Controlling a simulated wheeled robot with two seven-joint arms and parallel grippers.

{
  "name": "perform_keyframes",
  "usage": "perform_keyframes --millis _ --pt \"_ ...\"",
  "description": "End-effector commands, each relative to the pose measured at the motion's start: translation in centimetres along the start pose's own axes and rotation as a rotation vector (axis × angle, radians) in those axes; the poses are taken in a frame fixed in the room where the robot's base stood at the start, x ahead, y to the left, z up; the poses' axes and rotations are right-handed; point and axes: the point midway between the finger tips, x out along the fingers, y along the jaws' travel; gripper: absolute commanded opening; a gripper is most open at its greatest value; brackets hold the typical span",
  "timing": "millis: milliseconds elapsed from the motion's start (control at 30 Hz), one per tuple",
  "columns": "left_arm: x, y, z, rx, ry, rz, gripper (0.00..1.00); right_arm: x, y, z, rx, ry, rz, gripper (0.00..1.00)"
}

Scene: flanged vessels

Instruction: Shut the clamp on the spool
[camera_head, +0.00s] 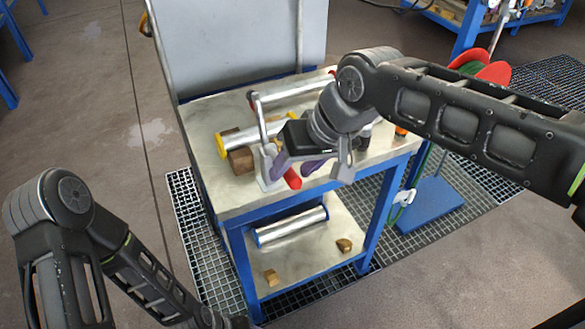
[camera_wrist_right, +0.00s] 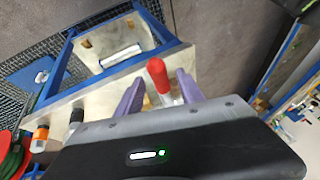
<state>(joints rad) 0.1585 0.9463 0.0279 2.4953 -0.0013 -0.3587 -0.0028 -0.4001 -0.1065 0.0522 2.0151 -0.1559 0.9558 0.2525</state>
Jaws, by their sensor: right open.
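The spool (camera_head: 250,137), a shiny metal cylinder with yellow ends, lies on wooden blocks (camera_head: 241,160) on the bench top. The clamp (camera_head: 270,181) stands at the bench's front edge, with a pale metal base and a red handle (camera_head: 293,179) pointing down and outward. My right gripper (camera_head: 297,167) is open, its purple fingers over the handle and part of the clamp hidden behind it. In the right wrist view the red handle (camera_wrist_right: 157,76) shows between the open fingers (camera_wrist_right: 159,92), with gaps on both sides. My left arm shows at lower left; its gripper is out of frame.
The bench (camera_head: 226,197) has a metal top and blue frame. A blue-ended cylinder (camera_head: 290,226) and small wooden blocks (camera_head: 344,245) lie on its lower shelf. An orange-topped item (camera_head: 401,131) stands at the right end. A grey panel (camera_head: 240,45) rises behind.

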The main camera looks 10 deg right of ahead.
Motion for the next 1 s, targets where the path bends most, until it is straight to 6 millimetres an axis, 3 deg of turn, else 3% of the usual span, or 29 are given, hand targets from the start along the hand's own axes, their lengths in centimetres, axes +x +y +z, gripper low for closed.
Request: perform_keyframes --millis 333,867,1000 --pt "0.03 -0.01 0.00 0.000 0.000 0.000 0.62 0.66 -0.01 0.01 0.000 0.000 0.000 0.45" --pt "0.03 -0.01 0.00 0.000 0.000 0.000 0.62 0.62 -0.01 0.01 0.000 0.000 0.000 0.02" --pt "0.03 -0.01 0.00 0.000 0.000 0.000 0.62 0.62 -0.01 0.01 0.000 0.000 0.000 0.00"
